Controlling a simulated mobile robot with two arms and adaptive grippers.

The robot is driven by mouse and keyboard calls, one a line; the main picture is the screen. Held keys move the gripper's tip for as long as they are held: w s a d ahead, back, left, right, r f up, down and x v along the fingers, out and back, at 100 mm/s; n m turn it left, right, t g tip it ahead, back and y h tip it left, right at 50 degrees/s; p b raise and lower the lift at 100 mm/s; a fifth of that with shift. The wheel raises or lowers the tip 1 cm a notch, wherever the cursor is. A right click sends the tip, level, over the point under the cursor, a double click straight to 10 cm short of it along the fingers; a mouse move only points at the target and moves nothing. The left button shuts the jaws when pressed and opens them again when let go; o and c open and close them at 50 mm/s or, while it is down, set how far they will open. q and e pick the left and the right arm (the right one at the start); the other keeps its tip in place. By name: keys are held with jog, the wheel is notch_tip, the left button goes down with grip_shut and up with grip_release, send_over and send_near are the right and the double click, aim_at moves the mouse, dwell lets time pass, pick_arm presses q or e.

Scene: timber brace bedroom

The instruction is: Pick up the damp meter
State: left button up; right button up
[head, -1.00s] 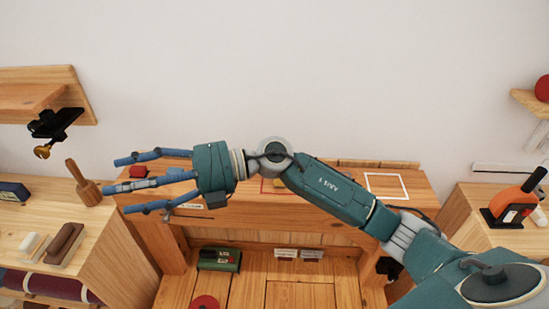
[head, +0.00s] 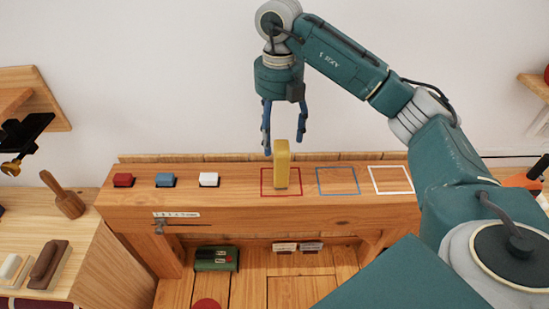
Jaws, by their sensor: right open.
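A yellow upright block-like device (head: 281,172), which looks like the damp meter, stands on the wooden bench top inside a red outlined square. My right gripper (head: 284,147) hangs above it, pointing down, with blue fingers open. Two fingertips show to the left and right of the device's upper end; I cannot tell whether they touch it. A third finger is not clearly visible. My left gripper is not in view.
Blue (head: 338,181) and white (head: 390,180) outlined squares to the right are empty. A green box (head: 216,258) lies below. A wooden mallet (head: 68,203) stands at left.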

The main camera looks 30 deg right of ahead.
aim_at(280, 146)
jog(key=shift+w+f, duration=0.3)
jog(key=shift+f, duration=0.65)
jog(key=shift+s+f+p, duration=0.35)
jog(key=shift+s+f, duration=0.25)
jog(key=shift+f, duration=0.25)
jog(key=shift+s+a+f+p, duration=0.1)
jog(key=shift+s+f+p, duration=0.1)
jog(key=shift+f+p, duration=0.6)
jog(key=f, duration=0.1)
jog(key=f+p, duration=0.1)
jog(key=f, duration=0.2)
jog(key=shift+w+a, duration=0.1)
jog(key=shift+w, duration=0.15)
jog(key=shift+s+f, duration=0.1)
jog(key=shift+f, duration=0.3)
jog(key=shift+c, duration=0.5)
jog(key=c, duration=1.3)
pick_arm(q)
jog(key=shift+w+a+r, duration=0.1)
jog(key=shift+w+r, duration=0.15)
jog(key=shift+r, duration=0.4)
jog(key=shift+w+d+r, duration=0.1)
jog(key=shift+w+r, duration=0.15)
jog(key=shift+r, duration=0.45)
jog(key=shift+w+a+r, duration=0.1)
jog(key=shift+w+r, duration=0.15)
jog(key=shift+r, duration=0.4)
pick_arm(e)
jog(key=shift+c, duration=0.2)
